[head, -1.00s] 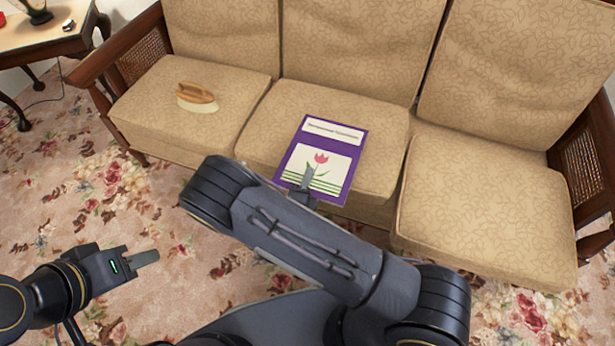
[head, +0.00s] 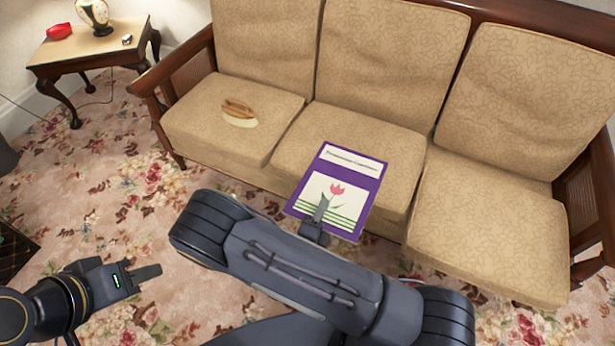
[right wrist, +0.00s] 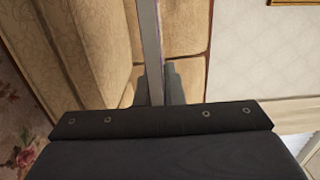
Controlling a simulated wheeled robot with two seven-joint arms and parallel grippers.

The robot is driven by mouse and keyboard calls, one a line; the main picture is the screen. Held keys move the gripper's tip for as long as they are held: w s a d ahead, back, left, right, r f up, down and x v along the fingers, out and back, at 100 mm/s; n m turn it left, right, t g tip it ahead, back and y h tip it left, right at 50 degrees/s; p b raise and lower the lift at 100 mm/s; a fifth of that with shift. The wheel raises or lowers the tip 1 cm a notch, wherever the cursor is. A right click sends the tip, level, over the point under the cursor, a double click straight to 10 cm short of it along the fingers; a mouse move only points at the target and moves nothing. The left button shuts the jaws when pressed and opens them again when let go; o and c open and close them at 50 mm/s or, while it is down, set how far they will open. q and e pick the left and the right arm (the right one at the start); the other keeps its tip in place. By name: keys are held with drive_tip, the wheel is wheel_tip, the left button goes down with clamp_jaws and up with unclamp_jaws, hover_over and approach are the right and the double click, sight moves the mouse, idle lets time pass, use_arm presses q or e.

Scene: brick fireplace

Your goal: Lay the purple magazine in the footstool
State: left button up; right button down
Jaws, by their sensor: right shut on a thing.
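The purple magazine (head: 364,193), with a pink tulip on its white cover, is in front of the middle sofa seat in the head view. My right gripper (head: 322,212) is shut on its lower edge. In the right wrist view the magazine (right wrist: 150,40) shows edge-on, as a thin strip between the fingers (right wrist: 158,88). My left gripper (head: 147,274) is empty above the carpet at lower left; its finger gap cannot be made out. I cannot identify a footstool; a dark patterned object (head: 14,250) is cut off at the left edge.
The beige sofa (head: 490,235) spans the back, with a brown-handled brush-like object (head: 239,112) on its left seat. A wooden side table (head: 75,52) at upper left holds a lamp (head: 93,14) and a red item (head: 60,32). Flowered carpet (head: 120,190) at left is clear.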

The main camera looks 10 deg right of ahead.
drive_tip(key=shift+s+a+r, duration=0.1)
drive_tip(key=shift+s, duration=0.05)
drive_tip(key=w+r+y, duration=0.1)
drive_tip(key=w+r, duration=0.1)
drive_tip(key=r, duration=0.1)
drive_tip(key=w+d+r+n+t+y, duration=0.1)
drive_tip(key=w+r, duration=0.2)
drive_tip(key=w+r+n+y, duration=0.1)
drive_tip(key=w+r, duration=0.2)
drive_tip(key=r, duration=0.1)
drive_tip(key=shift+d+r+t, duration=0.1)
drive_tip(key=shift+d+t, duration=0.1)
drive_tip(key=shift+t, duration=0.1)
drive_tip(key=w+d+r+n+y, duration=0.1)
drive_tip(key=w+d+r+y, duration=0.1)
drive_tip(key=d+r, duration=0.35)
drive_tip(key=s+a+r+n+t+y+p, duration=0.1)
drive_tip(key=s+r+n+y+p, duration=0.3)
drive_tip(key=p, duration=1.7)
wheel_tip(320, 180, up, 6)
drive_tip(key=shift+s+f+t+y, duration=0.1)
drive_tip(key=shift+s+t+y, duration=0.2)
drive_tip(key=shift+s+y, duration=0.6)
drive_tip(key=shift+s, duration=0.2)
